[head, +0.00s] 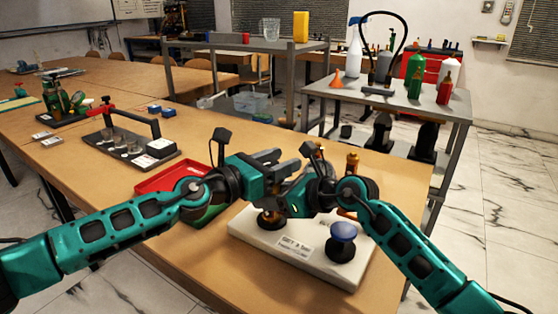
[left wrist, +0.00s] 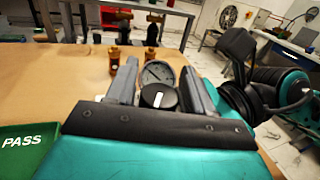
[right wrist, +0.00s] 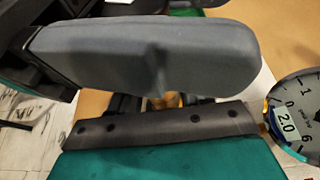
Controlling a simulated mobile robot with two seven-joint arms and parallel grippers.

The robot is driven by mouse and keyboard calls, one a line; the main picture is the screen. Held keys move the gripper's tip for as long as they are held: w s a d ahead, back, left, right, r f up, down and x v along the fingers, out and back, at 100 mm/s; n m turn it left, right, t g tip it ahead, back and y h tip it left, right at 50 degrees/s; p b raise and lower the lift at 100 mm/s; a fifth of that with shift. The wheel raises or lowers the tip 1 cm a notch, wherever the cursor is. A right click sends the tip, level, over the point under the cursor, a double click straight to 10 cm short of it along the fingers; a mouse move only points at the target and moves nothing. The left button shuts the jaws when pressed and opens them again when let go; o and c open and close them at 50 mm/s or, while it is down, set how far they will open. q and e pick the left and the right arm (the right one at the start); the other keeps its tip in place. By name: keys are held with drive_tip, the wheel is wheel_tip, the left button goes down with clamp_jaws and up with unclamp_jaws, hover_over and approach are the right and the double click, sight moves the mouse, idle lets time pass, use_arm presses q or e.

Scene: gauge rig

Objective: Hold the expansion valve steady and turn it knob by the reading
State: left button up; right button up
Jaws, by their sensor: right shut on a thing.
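The expansion valve's black knob with a white mark (left wrist: 159,96) lies between the fingers of my left gripper (left wrist: 160,88) in the left wrist view. Those fingers are apart on either side of it. The round gauge (left wrist: 158,73) shows just behind the knob and partly in the right wrist view (right wrist: 297,115), with a 2.0 label on its face; I cannot read its needle. My right gripper (right wrist: 165,88) is shut on the valve's brass body (right wrist: 168,99), mostly hidden behind the near finger. In the head view my left gripper (head: 280,160) and right gripper (head: 288,190) meet above the rig, hiding the valve.
A red tray (head: 160,183) and a green PASS tray (left wrist: 28,146) lie at left. A black tray of fittings (head: 105,143) stands farther left. The table's near left is clear.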

use_arm(q)
drive_tip(key=shift+o, duration=0.6)
drive_tip(key=shift+r, duration=0.1)
drive_tip(key=v, duration=1.2)
use_arm(e)
drive_tip(key=o, duration=1.3)
drive_tip(key=shift+d, duration=0.1)
